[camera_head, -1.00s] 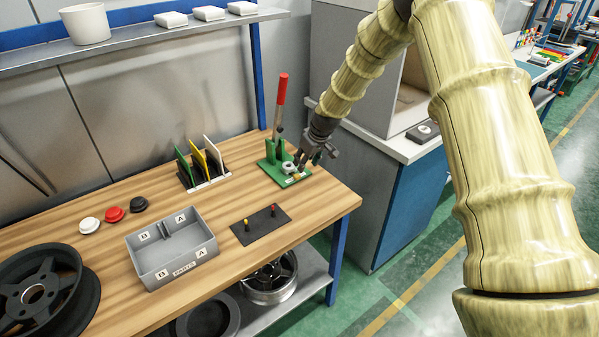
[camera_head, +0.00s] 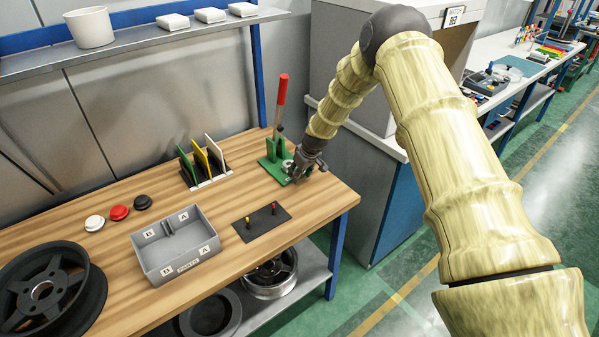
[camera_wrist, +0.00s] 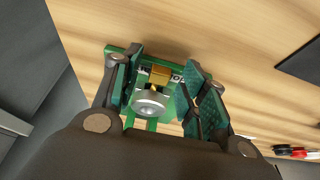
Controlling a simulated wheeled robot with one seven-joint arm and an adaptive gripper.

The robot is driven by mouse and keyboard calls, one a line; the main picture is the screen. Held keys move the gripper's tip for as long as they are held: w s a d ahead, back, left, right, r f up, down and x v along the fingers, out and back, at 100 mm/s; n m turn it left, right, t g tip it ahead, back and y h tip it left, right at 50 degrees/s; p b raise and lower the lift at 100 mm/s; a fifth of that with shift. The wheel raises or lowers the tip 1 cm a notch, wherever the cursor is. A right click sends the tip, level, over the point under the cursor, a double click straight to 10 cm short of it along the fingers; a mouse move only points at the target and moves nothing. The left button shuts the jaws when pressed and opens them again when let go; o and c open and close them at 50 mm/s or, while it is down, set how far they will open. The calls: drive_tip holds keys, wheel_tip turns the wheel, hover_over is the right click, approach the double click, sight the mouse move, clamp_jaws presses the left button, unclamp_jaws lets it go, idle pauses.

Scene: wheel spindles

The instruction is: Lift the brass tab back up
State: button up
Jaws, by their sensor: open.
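The brass tab (camera_wrist: 160,74) shows in the wrist view between my fingers, beside a round silver metal part (camera_wrist: 150,103) on a green fixture. The green fixture (camera_head: 270,172) stands at the right back of the wooden bench and has a tall lever with a red handle (camera_head: 282,89). My gripper (camera_wrist: 163,90) is open, its fingers on either side of the tab and the metal part. In the head view my gripper (camera_head: 302,172) is low over the fixture's front and hides the tab. I cannot tell whether a finger touches the tab.
A black mat (camera_head: 262,222) with a yellow and a red peg lies in front of the fixture. A rack of upright plates (camera_head: 205,163) stands to its left. A grey divided bin (camera_head: 165,271), several round caps and a black wheel (camera_head: 45,300) are further left.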

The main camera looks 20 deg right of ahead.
drive_tip(key=shift+f, duration=0.1)
clamp_jaws()
drive_tip(key=shift+w, duration=0.1)
drive_tip(key=shift+r+b, duration=0.5)
drive_tip(key=shift+r, duration=0.15)
drive_tip(key=shift+c, duration=1.2)
unclamp_jaws()
drive_tip(key=shift+o, duration=1.2)
drive_tip(key=shift+r, duration=0.1)
